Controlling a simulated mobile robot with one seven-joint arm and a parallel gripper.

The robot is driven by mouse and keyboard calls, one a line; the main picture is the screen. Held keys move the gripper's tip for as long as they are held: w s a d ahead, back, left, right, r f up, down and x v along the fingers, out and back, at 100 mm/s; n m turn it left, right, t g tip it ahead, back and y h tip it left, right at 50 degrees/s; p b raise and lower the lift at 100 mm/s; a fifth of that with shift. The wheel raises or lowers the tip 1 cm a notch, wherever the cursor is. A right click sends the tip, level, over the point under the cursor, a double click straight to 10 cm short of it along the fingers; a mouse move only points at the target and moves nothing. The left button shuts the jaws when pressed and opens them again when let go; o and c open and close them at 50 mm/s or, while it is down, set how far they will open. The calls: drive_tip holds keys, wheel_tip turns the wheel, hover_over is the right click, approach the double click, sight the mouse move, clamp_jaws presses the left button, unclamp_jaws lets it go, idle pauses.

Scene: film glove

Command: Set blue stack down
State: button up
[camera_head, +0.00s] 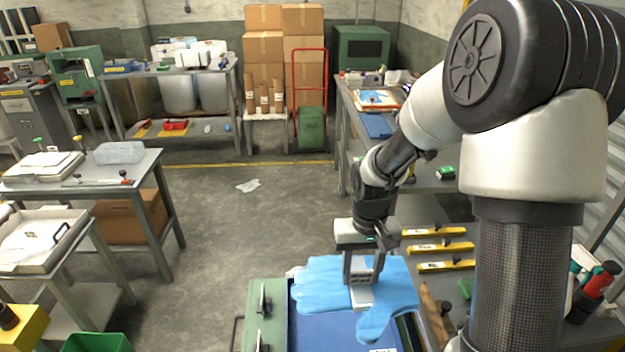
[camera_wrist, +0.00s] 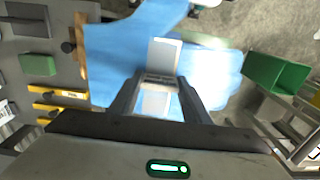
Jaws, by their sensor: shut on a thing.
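The blue stack (camera_head: 322,286) is glove-shaped, with a pale band or tab (camera_head: 361,297) at its middle. My gripper (camera_head: 362,280) points down over it and is shut on it at the pale part. In the wrist view, the blue stack (camera_wrist: 118,58) spreads out on both sides of my gripper (camera_wrist: 158,88), and the pale tab (camera_wrist: 165,52) shows at the fingers. The stack is over a flat blue surface (camera_head: 325,328) with a green frame. I cannot tell whether it touches that surface.
A green-sided unit (camera_head: 265,318) with dark handles is left of the blue surface. Several yellow levels (camera_head: 438,247) lie on the bench to the right, near a wooden-handled tool (camera_head: 436,310). A green bin (camera_head: 98,343) stands at lower left. The floor between the benches is mostly clear.

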drive_tip(key=w+f+b, duration=0.5)
drive_tip(key=f+b, duration=0.1)
drive_tip(key=f, duration=0.3)
drive_tip(key=w+f+b, duration=0.5)
drive_tip(key=f+b, duration=0.1)
drive_tip(key=f, duration=0.4)
drive_tip(key=w+f+b, duration=0.5)
drive_tip(key=f+b, duration=0.2)
drive_tip(key=f, duration=0.2)
drive_tip(key=shift+d+f, duration=0.15)
drive_tip(key=shift+s, duration=0.1)
wheel_tip(320, 180, down, 10)
drive_tip(key=shift+r+b, duration=0.2)
drive_tip(key=shift+b, duration=0.75)
drive_tip(key=shift+f, duration=0.1)
drive_tip(key=shift+f, duration=0.15)
drive_tip(key=o, duration=1.4)
